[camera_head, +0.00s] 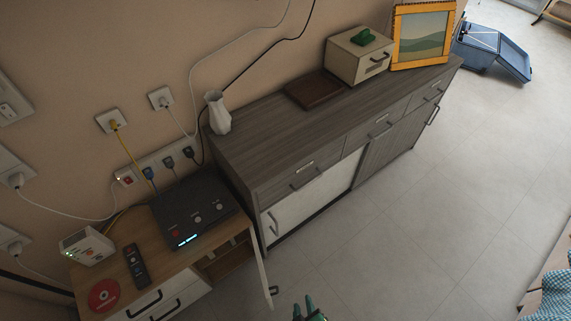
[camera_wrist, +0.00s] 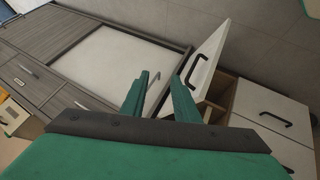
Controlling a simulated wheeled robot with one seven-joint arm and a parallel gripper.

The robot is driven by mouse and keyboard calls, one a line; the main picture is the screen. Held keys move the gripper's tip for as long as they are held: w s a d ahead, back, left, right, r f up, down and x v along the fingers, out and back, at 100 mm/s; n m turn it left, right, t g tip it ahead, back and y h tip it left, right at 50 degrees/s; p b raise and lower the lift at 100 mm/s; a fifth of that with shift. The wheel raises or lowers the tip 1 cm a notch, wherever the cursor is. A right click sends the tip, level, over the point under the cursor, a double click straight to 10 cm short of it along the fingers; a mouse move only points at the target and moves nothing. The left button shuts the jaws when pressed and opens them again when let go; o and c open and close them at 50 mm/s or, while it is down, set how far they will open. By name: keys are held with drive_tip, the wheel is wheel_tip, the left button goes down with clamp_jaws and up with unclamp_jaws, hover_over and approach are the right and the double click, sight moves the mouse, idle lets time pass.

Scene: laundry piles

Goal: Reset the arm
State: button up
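My gripper (camera_head: 310,309) shows at the bottom edge of the head view, with green fingertips over the floor. In the wrist view my gripper (camera_wrist: 158,95) has its two green fingers apart, with nothing between them. A small cabinet's open white door (camera_wrist: 207,62) with a dark handle is just past the right finger. In the head view this door (camera_head: 262,268) stands to the left of my gripper. Most of my arm is out of view.
A long grey sideboard (camera_head: 290,130) runs along the wall, bearing a white vase (camera_head: 217,112), a box (camera_head: 357,58) and a framed picture (camera_head: 423,36). The low wooden cabinet (camera_head: 190,257) bears a black router (camera_head: 195,215) and a remote (camera_head: 136,264).

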drive_tip(key=s+a+r+m+t, duration=0.2)
drive_tip(key=r, duration=0.6)
drive_tip(key=s+a+r+m+t, duration=0.2)
drive_tip(key=r+m+t, duration=0.1)
drive_tip(key=r, duration=0.6)
drive_tip(key=s+a+r+m+t, duration=0.1)
drive_tip(key=s+r+m+t, duration=0.1)
drive_tip(key=r, duration=0.7)
drive_tip(key=shift+a+m, duration=0.4)
